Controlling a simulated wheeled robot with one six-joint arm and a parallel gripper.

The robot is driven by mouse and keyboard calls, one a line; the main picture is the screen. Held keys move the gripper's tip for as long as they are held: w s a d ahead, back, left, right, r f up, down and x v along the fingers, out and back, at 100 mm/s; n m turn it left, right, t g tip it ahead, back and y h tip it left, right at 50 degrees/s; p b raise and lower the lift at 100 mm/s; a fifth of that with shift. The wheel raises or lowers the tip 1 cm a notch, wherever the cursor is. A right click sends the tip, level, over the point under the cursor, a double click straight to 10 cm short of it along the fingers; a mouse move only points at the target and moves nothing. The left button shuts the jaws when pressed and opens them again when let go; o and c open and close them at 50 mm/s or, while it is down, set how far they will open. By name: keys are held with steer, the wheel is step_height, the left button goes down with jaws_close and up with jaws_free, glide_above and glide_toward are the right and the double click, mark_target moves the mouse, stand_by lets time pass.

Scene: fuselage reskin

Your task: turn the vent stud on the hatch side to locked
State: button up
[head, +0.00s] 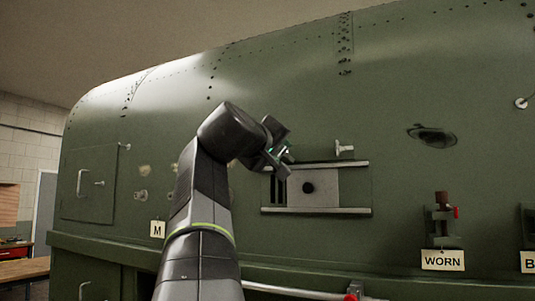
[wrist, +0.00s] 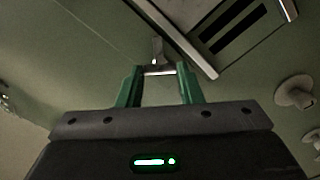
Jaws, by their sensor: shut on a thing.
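My gripper (head: 280,152) is at the upper left corner of the vent (head: 325,208) in the head view, on the hatch (head: 88,195) side. In the wrist view its two green fingers (wrist: 160,72) are shut on a small pale T-shaped vent stud (wrist: 157,50), with its crossbar between the fingertips. In the head view the gripper mostly hides this stud. Another T-shaped stud (head: 344,148) stands above the vent's right part, apart from my gripper. I see no lock marking, so I cannot tell the held stud's setting.
The vent has two pale rails, dark slots (wrist: 235,25) and a plate with a round hole (head: 308,188). Round knobs (wrist: 295,92) stick out at the right in the wrist view. A bracket (head: 442,220) above a WORN label (head: 443,260) and a dark dent (head: 433,135) are farther right.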

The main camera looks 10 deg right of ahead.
steer(key=m+b, duration=0.1)
steer(key=m, duration=0.4)
steer(key=shift+f+b, duration=0.1)
steer(key=shift+b, duration=0.3)
steer(key=shift+m+b, duration=0.55)
steer(key=shift+m, duration=1.75)
steer(key=o, duration=1)
steer(key=b+v, duration=0.3)
steer(key=v, duration=1)
steer(key=shift+s+a, duration=0.25)
steer(key=shift+s, duration=0.1)
steer(key=shift+w, duration=0.1)
